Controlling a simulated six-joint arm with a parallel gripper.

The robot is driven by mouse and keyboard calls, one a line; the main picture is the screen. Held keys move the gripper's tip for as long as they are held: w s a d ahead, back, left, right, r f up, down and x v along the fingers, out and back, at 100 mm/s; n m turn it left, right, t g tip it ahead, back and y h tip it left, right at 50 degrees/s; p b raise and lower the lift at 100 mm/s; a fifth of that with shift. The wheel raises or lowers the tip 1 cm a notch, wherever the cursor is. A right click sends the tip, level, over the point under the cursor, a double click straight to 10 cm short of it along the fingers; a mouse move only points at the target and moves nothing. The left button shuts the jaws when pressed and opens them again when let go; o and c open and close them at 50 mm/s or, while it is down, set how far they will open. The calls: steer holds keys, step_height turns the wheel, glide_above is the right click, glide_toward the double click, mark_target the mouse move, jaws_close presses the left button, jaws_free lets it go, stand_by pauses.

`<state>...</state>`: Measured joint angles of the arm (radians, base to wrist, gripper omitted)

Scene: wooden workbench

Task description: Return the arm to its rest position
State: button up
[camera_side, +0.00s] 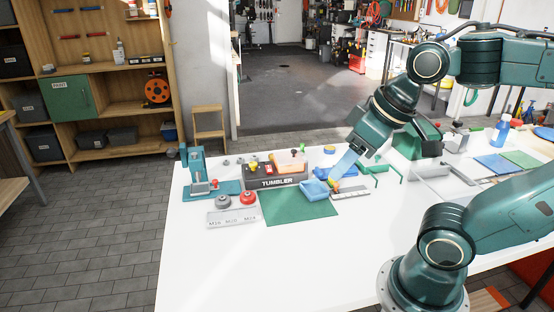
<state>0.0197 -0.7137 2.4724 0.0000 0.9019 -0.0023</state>
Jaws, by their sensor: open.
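My arm reaches in from the right over the white table (215,270). My gripper (333,184) is low over the table, just at the right of a blue tray-like part (314,190). Its fingertips are small here, with orange and yellow colour at them. I cannot tell whether they touch the blue part or the coloured bits. The gripper is open.
A dark TUMBLER box (277,182) stands left of the gripper, behind a green mat (300,210). A teal press-like device (196,170) stands at the left. A blue bottle (501,131) stands at the back right. The table's front left is clear.

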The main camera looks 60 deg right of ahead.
steer(key=shift+s+a+f, duration=0.2)
steer(key=shift+s+f, duration=0.05)
steer(key=shift+s, duration=0.2)
